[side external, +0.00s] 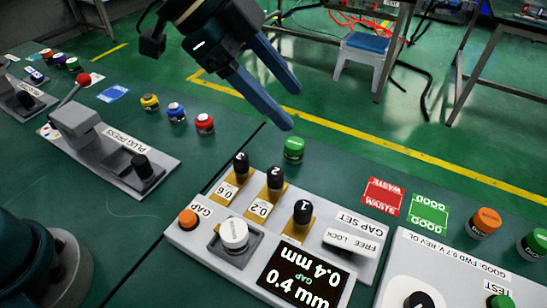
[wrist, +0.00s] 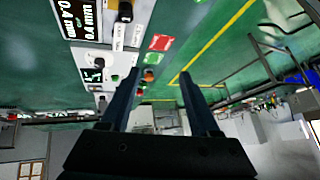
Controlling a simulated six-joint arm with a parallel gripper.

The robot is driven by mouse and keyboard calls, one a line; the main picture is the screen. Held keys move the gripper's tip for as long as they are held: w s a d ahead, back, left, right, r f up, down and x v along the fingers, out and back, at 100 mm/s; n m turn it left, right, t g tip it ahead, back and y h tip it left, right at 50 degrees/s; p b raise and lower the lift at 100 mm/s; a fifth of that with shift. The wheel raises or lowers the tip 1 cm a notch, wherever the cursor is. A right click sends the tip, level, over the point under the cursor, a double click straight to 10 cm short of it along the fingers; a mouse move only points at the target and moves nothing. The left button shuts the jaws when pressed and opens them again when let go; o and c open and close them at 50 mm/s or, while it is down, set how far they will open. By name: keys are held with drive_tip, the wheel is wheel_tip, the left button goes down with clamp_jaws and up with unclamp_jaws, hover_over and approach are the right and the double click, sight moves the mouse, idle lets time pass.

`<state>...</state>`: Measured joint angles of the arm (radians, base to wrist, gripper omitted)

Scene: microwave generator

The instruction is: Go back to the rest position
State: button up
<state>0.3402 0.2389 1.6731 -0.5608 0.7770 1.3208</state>
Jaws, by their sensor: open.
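My gripper (side external: 291,108) is raised above the bench at the top of the side view, its two long dark fingers pointing down to the right. In the wrist view the fingers of my gripper (wrist: 158,78) stand apart with nothing held between them. Below the fingertips in the side view, a green-topped round part (side external: 293,146) stands upright on the bench, apart from them. The gap-set station (side external: 185,238) lies in front, with its display (side external: 303,277) reading 0.4 mm; the display also shows in the wrist view (wrist: 78,18).
A plug press (side external: 130,165) stands at left. Yellow (side external: 150,102), blue (side external: 175,111) and red (side external: 205,122) round parts stand behind it. Red WASTE (side external: 383,196) and green GOOD (side external: 428,213) mats lie right of the station, near an orange part (side external: 485,222). Space around my raised gripper looks clear.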

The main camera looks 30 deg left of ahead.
drive_tip(key=s+a+r+n+t+y, duration=0.25)
drive_tip(key=s+a+n, duration=0.5)
drive_tip(key=a, duration=0.45)
drive_tip(key=s+a+f+n+y, duration=0.3)
drive_tip(key=s+a+f+n, duration=0.3)
drive_tip(key=s+a+n, duration=0.1)
drive_tip(key=shift+s+a+f+n+g+y, duration=0.15)
drive_tip(key=shift+s+f+n+g+y, duration=0.2)
drive_tip(key=shift+s, duration=0.3)
drive_tip(key=shift+r, duration=0.1)
